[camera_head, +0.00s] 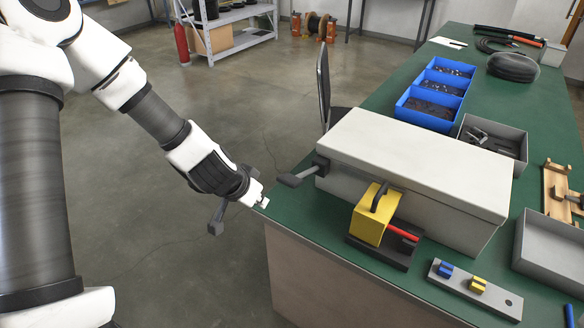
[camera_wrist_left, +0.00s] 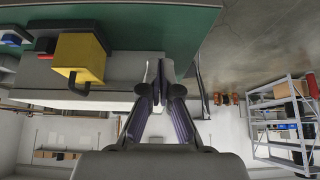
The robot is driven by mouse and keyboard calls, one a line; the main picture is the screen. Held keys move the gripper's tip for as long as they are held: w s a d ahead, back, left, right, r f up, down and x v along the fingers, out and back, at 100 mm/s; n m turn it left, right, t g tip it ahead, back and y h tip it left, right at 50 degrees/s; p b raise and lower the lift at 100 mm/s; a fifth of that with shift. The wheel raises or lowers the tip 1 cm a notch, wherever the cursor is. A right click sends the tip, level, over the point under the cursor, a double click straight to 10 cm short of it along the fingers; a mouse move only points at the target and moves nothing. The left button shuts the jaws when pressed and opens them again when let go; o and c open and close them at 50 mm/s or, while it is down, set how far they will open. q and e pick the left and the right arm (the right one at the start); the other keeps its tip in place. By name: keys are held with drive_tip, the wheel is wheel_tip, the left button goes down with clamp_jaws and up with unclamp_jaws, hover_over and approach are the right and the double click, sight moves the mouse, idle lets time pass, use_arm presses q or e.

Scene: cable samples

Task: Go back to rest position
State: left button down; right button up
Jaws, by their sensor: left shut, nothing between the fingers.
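My left gripper (camera_head: 262,203) is at the end of my left arm, by the near left corner of the green bench (camera_head: 300,229). In the left wrist view its fingers (camera_wrist_left: 161,72) are together, with nothing between them. The left gripper is apart from the white box (camera_head: 415,165) and its grey side lever (camera_head: 297,178). My right gripper is not in view.
A yellow device (camera_head: 376,214) with a black handle and red lever stands before the white box; it also shows in the left wrist view (camera_wrist_left: 80,55). Blue bins (camera_head: 430,106) and grey trays (camera_head: 548,250) sit on the bench. Open floor lies left of the bench.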

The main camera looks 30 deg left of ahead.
use_arm(q)
drive_tip(key=shift+f, duration=0.1)
drive_tip(key=s+d+f+g, duration=0.3)
drive_tip(key=s+d+f, duration=0.1)
drive_tip(key=s+f, duration=0.7)
drive_tip(key=s+d+f+n+g, duration=0.1)
drive_tip(key=s+d+f+g, duration=0.2)
drive_tip(key=s+f, duration=0.9)
drive_tip(key=shift+d+f, duration=0.5)
drive_tip(key=shift+d, duration=0.5)
